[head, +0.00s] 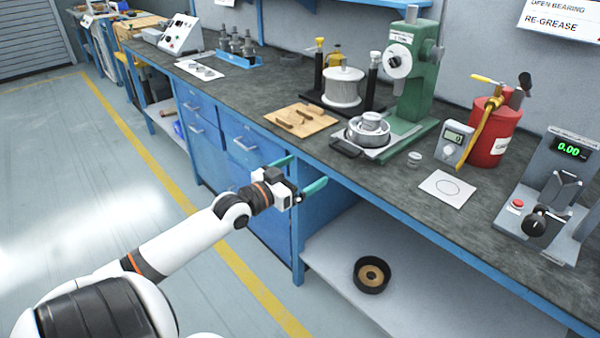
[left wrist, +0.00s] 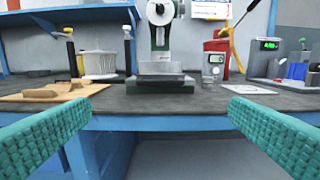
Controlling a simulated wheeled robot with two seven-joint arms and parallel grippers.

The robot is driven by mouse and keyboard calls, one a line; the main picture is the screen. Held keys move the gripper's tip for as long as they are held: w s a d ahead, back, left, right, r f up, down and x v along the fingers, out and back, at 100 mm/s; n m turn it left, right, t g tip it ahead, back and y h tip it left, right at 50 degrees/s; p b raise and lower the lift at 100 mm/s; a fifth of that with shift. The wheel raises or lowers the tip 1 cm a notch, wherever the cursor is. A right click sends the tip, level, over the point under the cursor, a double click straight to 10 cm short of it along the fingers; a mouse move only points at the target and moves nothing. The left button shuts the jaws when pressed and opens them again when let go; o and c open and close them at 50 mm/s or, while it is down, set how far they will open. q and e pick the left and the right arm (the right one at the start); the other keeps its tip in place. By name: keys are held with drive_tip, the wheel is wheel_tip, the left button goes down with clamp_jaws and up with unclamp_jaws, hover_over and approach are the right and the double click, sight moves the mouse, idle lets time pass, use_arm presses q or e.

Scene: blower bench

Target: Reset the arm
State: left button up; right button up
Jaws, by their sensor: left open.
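My left gripper (head: 303,175) is in the head view, in front of the bench's front edge. Its two green fingers are spread wide apart with nothing between them. In the left wrist view the same fingers (left wrist: 155,125) frame the bench edge and a green press (left wrist: 162,50) behind it. My left arm reaches in from the lower left of the head view. My right gripper is in neither view.
The dark bench top (head: 395,190) holds a wooden board (head: 318,118), the green press (head: 410,75), a red canister (head: 490,130) and a grey device with a green display (head: 555,185). A black ring-shaped part (head: 371,275) lies on the lower shelf (head: 330,255). The floor left of the bench is clear.

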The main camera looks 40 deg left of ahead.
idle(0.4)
